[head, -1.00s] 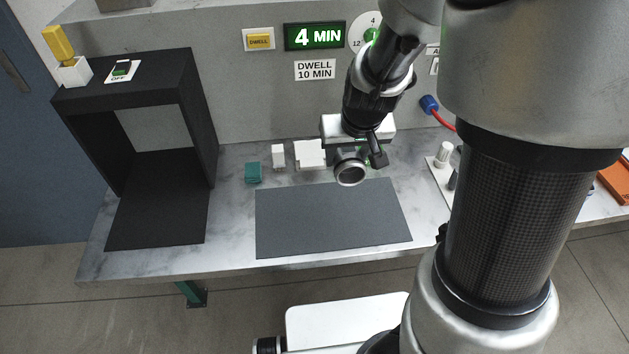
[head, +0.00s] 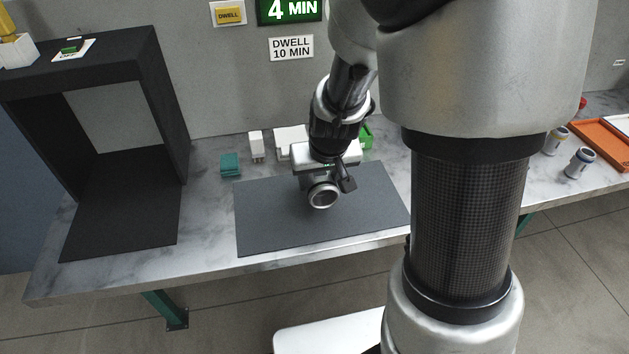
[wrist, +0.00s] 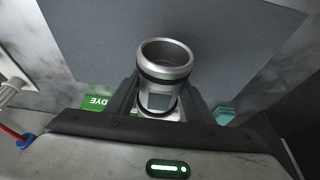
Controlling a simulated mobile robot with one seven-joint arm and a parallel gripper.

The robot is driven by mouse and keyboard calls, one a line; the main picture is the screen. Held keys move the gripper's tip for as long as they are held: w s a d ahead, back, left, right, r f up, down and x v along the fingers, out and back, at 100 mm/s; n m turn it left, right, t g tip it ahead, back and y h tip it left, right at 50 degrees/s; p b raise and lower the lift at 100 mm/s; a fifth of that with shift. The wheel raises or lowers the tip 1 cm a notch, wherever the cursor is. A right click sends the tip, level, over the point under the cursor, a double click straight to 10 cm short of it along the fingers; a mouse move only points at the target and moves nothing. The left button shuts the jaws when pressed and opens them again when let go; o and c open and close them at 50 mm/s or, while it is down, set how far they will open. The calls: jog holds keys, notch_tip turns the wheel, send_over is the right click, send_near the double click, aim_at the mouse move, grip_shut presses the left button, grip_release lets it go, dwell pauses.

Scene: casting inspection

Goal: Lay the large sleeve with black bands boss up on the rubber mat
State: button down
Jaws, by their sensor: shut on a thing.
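The large sleeve (wrist: 165,62) is a silver metal cylinder with black bands. It is in my gripper (wrist: 158,103), shut around its banded lower part in the wrist view. In the head view the sleeve (head: 323,195) shows its open round end toward the camera, tilted, in front of my gripper (head: 328,178). The sleeve is over the dark grey rubber mat (head: 270,230); I cannot tell whether it touches. The mat also fills much of the wrist view (wrist: 90,40). The boss cannot be made out.
A black booth (head: 165,110) stands at the left of the bench. A teal block (head: 230,163) and a white block (head: 256,147) stand behind the mat. The mat's front and left are clear.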

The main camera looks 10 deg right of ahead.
jog(key=shift+w+f+b, duration=0.1)
jog(key=shift+f+b, duration=0.45)
jog(key=shift+f, duration=1.1)
jog(key=shift+f, duration=0.1)
jog(key=shift+f, duration=0.15)
jog(key=c, duration=0.9)
grip_release()
